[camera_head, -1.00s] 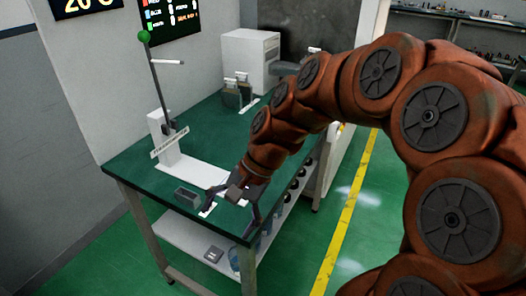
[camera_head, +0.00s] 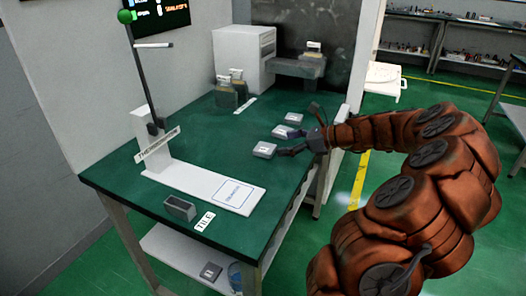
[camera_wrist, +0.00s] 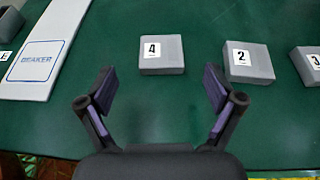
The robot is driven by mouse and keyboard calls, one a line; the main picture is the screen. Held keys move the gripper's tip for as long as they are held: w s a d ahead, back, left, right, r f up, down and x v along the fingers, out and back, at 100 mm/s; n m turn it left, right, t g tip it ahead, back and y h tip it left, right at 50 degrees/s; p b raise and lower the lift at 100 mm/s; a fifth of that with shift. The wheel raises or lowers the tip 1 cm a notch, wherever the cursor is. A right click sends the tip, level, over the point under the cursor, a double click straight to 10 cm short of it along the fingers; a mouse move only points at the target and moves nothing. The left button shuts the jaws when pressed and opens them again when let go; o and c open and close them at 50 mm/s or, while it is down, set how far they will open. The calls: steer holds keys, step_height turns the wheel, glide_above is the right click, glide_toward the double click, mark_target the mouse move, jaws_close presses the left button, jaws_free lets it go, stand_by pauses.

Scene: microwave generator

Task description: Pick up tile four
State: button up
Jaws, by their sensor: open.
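Tile four (camera_wrist: 162,54) is a grey block with a white "4" label. It lies flat on the green table in the wrist view, ahead of my gripper (camera_wrist: 158,84) and between the lines of its fingers. In the head view, tile four (camera_head: 265,150) is the grey block nearest the white beaker plate. My gripper (camera_head: 297,143) is at the right edge of the table, beside the tiles. Its fingers are spread apart with nothing between them, and tile four appears just beyond the fingertips.
Tile two (camera_wrist: 250,62) and tile three (camera_wrist: 310,66) lie to the right of tile four. The white beaker plate (camera_wrist: 45,50) is on the left. A thermometer stand (camera_head: 150,140), a dark grey holder (camera_head: 180,208) and a white machine (camera_head: 244,58) are on the table.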

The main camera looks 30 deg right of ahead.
mark_target(266, 148)
steer(key=shift+f+x, duration=0.15)
steer(key=shift+x, duration=1.5)
steer(key=shift+f+x, duration=0.2)
steer(key=shift+x, duration=1.45)
steer(key=shift+d, duration=0.15)
steer(key=c, duration=1.4)
steer(key=shift+o, duration=0.2)
steer(key=shift+r, duration=0.15)
